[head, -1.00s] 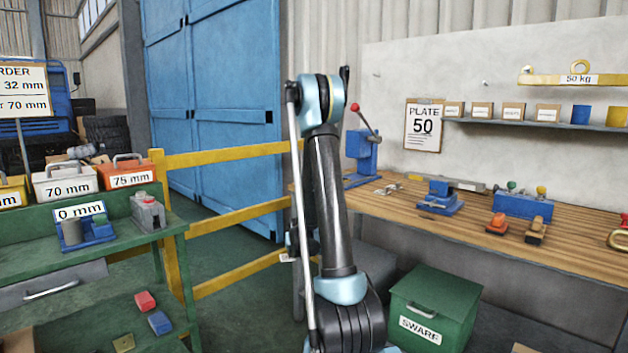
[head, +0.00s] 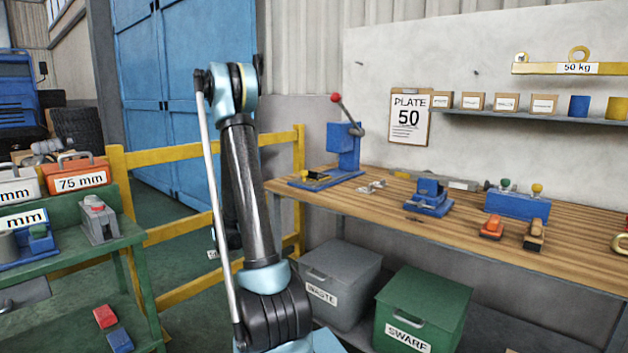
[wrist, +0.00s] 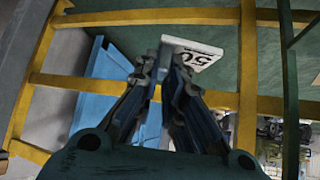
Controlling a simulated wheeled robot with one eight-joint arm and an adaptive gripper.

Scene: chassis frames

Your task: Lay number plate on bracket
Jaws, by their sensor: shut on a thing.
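My gripper (wrist: 165,65) is shut on a white number plate (wrist: 197,54) marked 50, seen in the wrist view. The plate is tilted beyond the fingertips, above the green floor. In the head view only a small white corner of the plate (head: 213,254) shows at the left of my arm, and my arm hides most of the gripper. I cannot pick out the bracket for certain in either view.
A wooden workbench (head: 390,212) at right carries a blue lever press (head: 345,150), a blue vice (head: 429,197) and small tools. A notice reading PLATE 50 (head: 409,117) hangs above. Waste (head: 342,285) and swarf (head: 423,305) bins stand below. Yellow rails (head: 175,222) and a green shelf (head: 75,250) are left.

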